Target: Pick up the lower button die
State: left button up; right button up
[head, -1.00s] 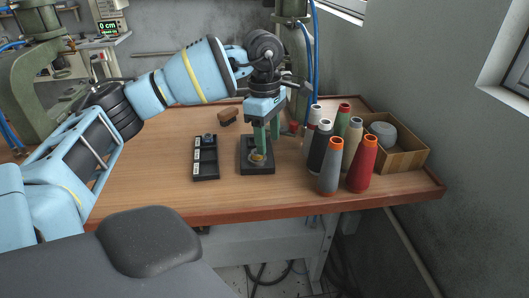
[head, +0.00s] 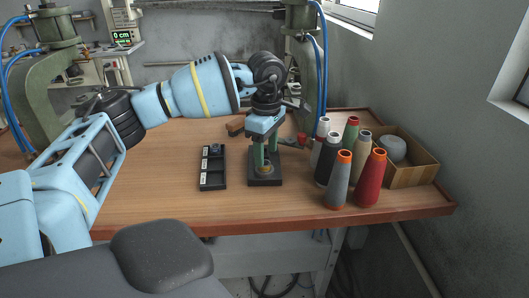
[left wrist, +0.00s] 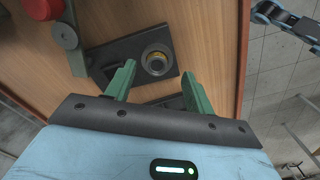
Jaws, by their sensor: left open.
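My left gripper (head: 265,155) points down over a dark block (head: 274,182) on the wooden bench, with its two green fingers apart. A small round metal die (head: 265,169) with a brass-coloured ring sits on this block. In the left wrist view the die (left wrist: 157,63) lies between and just beyond the open fingertips (left wrist: 158,74), with nothing gripped. I cannot tell how far the fingertips are above it. Another small dark round part (head: 216,148) sits in the far end of a black tray (head: 213,184) to the left. My right gripper is not in view.
Several thread cones (head: 339,180) stand close on the right, before an open wooden box (head: 414,173). A green press column (head: 305,75) with blue hoses rises behind. A red knob (head: 302,138) is near its foot. The bench front is clear.

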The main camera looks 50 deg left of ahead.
aim_at(266, 164)
pick_arm(q)
jog(key=shift+w+a+f, duration=0.1)
jog(key=shift+a+f, duration=0.05)
jog(key=shift+f, duration=1.55)
jog(key=c, duration=1.2)
